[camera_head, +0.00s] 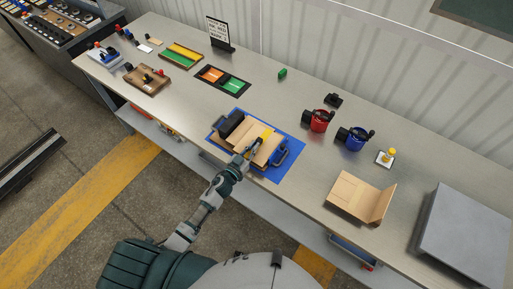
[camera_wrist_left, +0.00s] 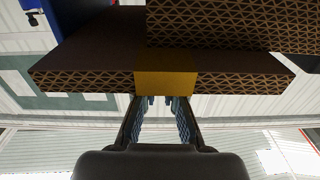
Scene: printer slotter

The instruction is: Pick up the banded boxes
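The banded boxes look like flat brown cardboard pieces (camera_head: 266,152) with a yellow band (camera_head: 266,135), on a blue mat (camera_head: 291,165) at the middle of the bench. My left gripper (camera_head: 253,146) is at their near side, partly over the cardboard. In the left wrist view, a cardboard slab (camera_wrist_left: 85,78) with corrugated edges spans the picture, with the yellow band (camera_wrist_left: 166,82) just ahead of my fingertips (camera_wrist_left: 160,100). The fingers are apart, with a gap between them. The slab's edge may hide the tips, so contact is unclear. My right gripper is not in view.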

